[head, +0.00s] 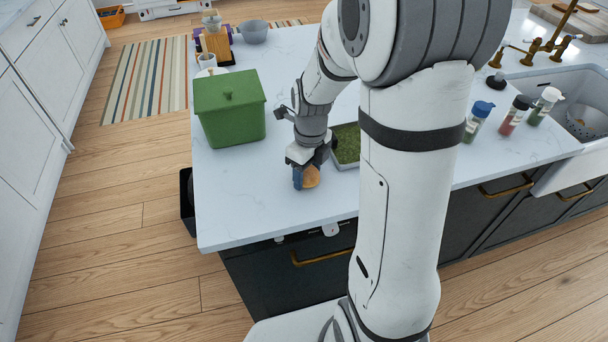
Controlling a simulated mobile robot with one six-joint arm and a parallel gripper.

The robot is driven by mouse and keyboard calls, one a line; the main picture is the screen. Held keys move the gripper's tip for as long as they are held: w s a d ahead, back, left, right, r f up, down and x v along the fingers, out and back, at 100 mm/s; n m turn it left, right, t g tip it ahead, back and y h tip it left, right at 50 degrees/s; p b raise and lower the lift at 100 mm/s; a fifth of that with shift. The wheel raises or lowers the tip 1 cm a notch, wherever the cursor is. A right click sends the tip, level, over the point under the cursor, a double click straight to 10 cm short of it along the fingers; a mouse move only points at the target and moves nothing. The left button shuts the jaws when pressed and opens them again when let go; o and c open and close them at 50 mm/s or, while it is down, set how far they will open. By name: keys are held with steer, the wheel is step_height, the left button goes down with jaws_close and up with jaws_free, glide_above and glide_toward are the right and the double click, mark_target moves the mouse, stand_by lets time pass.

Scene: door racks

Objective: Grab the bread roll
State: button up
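The bread roll (312,178) is a small golden-brown lump on the white marble countertop, near its front edge. My gripper (306,177) points down right at the roll. One bluish finger shows against the roll's left side. The other finger is mostly hidden, and the gripper body covers the top of the roll. I cannot tell whether the fingers press on it or are only around it.
A green lidded box (229,108) stands left of my gripper. A tray with green contents (346,145) lies close on the right, partly behind my arm. Bottles (515,115) stand by the sink (575,88). The counter's front left corner is clear.

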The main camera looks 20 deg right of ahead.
steer(key=c, duration=0.5)
steer(key=shift+r, duration=0.1)
